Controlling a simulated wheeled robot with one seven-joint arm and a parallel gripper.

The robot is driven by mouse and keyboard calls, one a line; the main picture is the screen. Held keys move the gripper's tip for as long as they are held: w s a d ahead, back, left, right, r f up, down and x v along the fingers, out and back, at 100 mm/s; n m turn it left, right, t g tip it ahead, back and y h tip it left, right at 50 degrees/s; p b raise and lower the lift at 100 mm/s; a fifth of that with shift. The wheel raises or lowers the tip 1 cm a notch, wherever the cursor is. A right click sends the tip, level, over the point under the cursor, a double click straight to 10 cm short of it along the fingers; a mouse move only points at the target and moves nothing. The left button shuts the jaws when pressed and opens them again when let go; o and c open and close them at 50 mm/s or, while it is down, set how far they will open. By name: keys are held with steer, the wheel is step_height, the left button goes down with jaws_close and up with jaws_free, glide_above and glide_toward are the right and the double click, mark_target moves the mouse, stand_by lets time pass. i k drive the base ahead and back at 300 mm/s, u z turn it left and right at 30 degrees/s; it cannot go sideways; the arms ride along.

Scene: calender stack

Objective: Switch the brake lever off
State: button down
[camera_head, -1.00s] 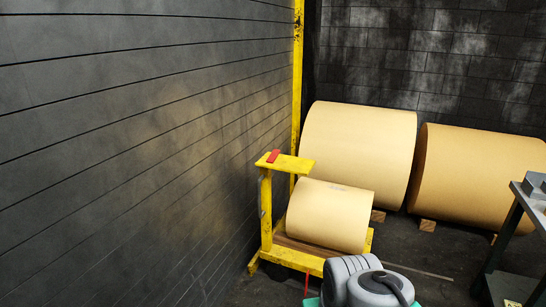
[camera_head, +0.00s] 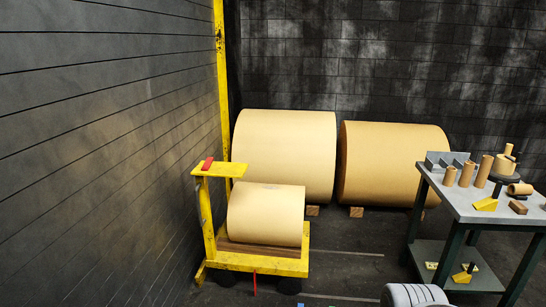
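A yellow cart (camera_head: 205,218) stands by the left wall and carries a small tan paper roll (camera_head: 266,214). A thin red upright bar (camera_head: 254,283) shows at the cart's front lower edge; it looks like a lever, but I cannot tell its setting. A small red block (camera_head: 208,163) sits on the cart's raised top plate. I cannot tell for sure which red part is the brake lever. My gripper is not in view; only a grey link of my arm shows at the bottom edge, right of the cart.
Two large tan rolls (camera_head: 285,155) (camera_head: 393,165) rest on wooden blocks behind the cart. A workbench (camera_head: 460,204) with several small tubes and a yellow wedge (camera_head: 485,204) stands at right. A yellow post (camera_head: 220,75) rises behind the cart. Dark floor between cart and bench is clear.

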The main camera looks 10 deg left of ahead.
mark_target(209, 162)
steer(key=u, duration=0.05)
steer(key=i, duration=1.9)
steer(key=u, duration=0.85)
steer(key=i, duration=0.9)
steer(key=u, duration=1.55)
steer(key=i, duration=0.75)
steer(key=u, duration=0.8)
